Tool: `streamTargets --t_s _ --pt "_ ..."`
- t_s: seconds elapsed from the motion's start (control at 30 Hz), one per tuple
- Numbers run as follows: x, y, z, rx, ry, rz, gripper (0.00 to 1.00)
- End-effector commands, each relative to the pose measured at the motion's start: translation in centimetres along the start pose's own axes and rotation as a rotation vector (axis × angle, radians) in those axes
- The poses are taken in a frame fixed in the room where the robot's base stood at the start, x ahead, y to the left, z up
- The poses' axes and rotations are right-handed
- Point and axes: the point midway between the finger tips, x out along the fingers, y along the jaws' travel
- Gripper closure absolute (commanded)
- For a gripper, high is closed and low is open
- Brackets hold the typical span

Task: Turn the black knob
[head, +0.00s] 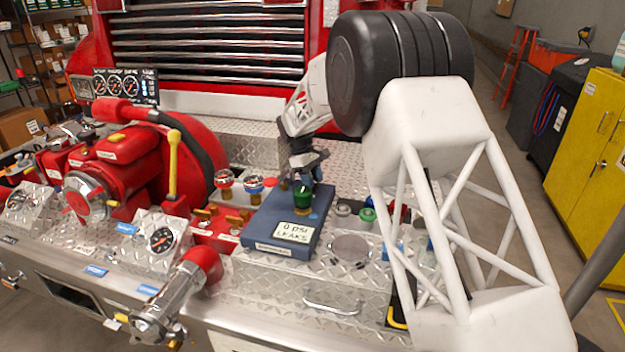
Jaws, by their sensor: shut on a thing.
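My gripper (303,176) is low over the back part of the blue box (262,240), pointing down. Its fingers are shut on a small dark part at the box. The fingers and the green knob hide most of this part, so I cannot tell its shape or clearly make out a black knob. The green knob (303,196) on a brass stem stands just in front of the fingers. The display (295,232) on the box reads "0 PSI LEAKS".
A yellow lever (173,165) and red pump (115,160) are farther left. Small green and grey caps (367,214) sit to the right. A chrome nozzle (170,300) juts out in front.

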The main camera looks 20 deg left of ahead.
Motion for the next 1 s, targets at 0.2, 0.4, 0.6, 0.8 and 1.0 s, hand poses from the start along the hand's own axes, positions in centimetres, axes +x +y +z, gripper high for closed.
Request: streamTargets --t_s 0.2,0.4,0.6,0.8,1.0 --pt "0.03 0.09 -0.03 0.188 0.001 -0.079 0.84" --pt "-0.01 0.16 -0.02 0.364 0.002 -0.151 0.84" --pt "0.03 0.22 0.04 0.529 0.001 -0.22 0.84" --pt "0.05 0.2 0.04 0.654 0.001 -0.271 0.84" --pt "0.06 0.2 0.05 0.726 0.0 -0.301 0.84"
